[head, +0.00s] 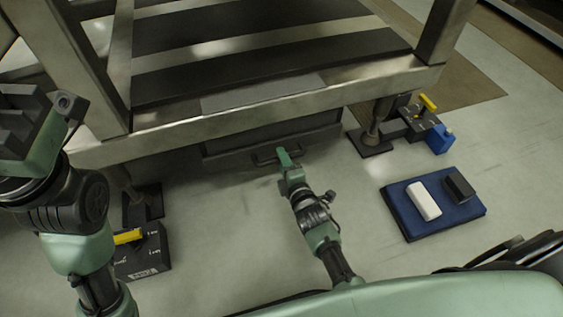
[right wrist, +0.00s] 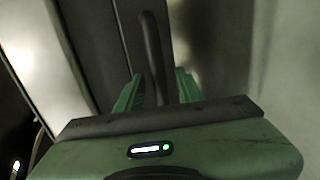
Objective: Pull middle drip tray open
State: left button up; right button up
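The middle drip tray (head: 225,146) is a dark, wide drawer front under the grey metal frame in the head view. A dark bar handle (head: 263,156) is on its front. My right gripper (head: 284,157) is at this handle. In the right wrist view, the handle (right wrist: 152,45) runs between the two green fingers of my right gripper (right wrist: 158,90). Gaps show beside the bar, so the fingers are around it but not closed on it. My left gripper (head: 35,125) is raised at the left edge, away from the tray. Its fingers cannot be made out clearly.
A blue mat (head: 408,225) with a white block (head: 424,201) and a black block (head: 459,185) lies at right. A black box with a yellow handle (head: 145,262) stands at lower left. Frame feet (head: 370,142) flank the tray.

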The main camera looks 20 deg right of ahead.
jog(key=shift+w+f, duration=0.15)
jog(key=shift+w, duration=0.45)
grip_shut()
dwell(1.1)
